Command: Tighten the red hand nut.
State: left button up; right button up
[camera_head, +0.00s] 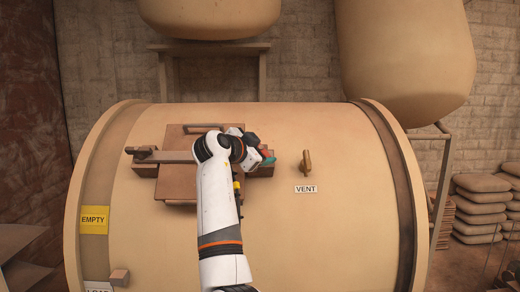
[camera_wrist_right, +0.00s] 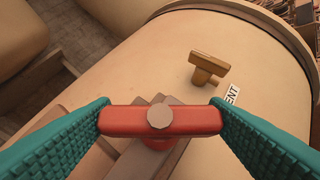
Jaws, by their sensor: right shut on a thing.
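The red hand nut (camera_wrist_right: 120,121) is a red bar with a pale round centre, on the end of the crossbar (camera_head: 178,157) over the hatch. In the right wrist view my right gripper (camera_wrist_right: 160,120) has a teal finger pad against each end of the nut. It is shut on it. In the head view my right gripper (camera_head: 267,158) is at the right end of the crossbar, and the nut is mostly hidden there by the gripper and arm. The square hatch plate (camera_head: 176,190) lies under the crossbar on the drum. My left gripper is not in view.
A brass vent handle (camera_head: 307,161) stands right of the gripper, above a VENT label (camera_head: 305,189). The large drum (camera_head: 340,240) carries a yellow EMPTY label (camera_head: 94,219) at left. Tanks hang behind, and stacked sacks (camera_head: 480,208) lie at far right.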

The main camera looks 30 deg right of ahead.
jog(key=m+g, duration=0.2)
jog(key=m, duration=0.1)
jog(key=shift+r, duration=0.15)
jog(key=shift+w+m+g+y, duration=0.1)
jog(key=shift+m+g+y, duration=0.95)
jog(key=shift+m, duration=0.65)
jog(key=shift+g, duration=0.25)
jog(key=o, duration=1)
jog(key=shift+a, duration=0.1)
jog(key=v, duration=1.1)
jog(key=shift+a+r+b, duration=0.1)
jog(key=shift+a+b, duration=0.25)
